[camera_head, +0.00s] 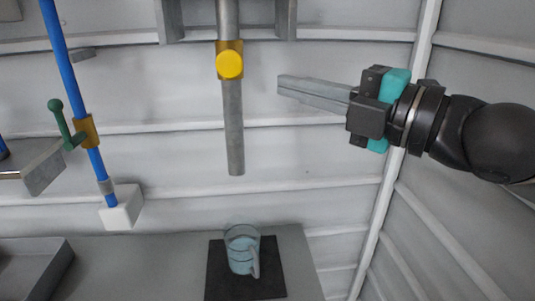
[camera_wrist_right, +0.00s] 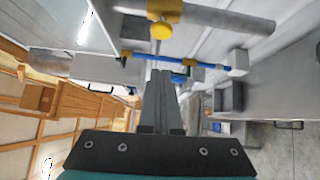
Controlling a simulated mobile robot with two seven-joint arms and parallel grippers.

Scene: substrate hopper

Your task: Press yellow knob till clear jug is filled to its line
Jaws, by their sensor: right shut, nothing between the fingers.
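The yellow knob (camera_head: 230,65) is a round button on a brass-coloured block on the grey vertical pipe (camera_head: 234,130). It also shows in the right wrist view (camera_wrist_right: 162,31), just beyond the fingertips. The clear jug (camera_head: 241,252) stands upright on a dark mat (camera_head: 270,283) below the pipe's open end, its handle towards the lower right. It looks bluish with a band around it; I cannot tell its fill level. My right gripper (camera_head: 280,84) is shut and empty, to the right of the knob and apart from it in the head view. My left gripper is out of view.
A blue pipe (camera_head: 68,70) with a green lever (camera_head: 62,122) runs down at the left, ending at a white block (camera_head: 124,208). A grey tray (camera_head: 62,270) lies at the lower left. The bench around the mat is mostly clear.

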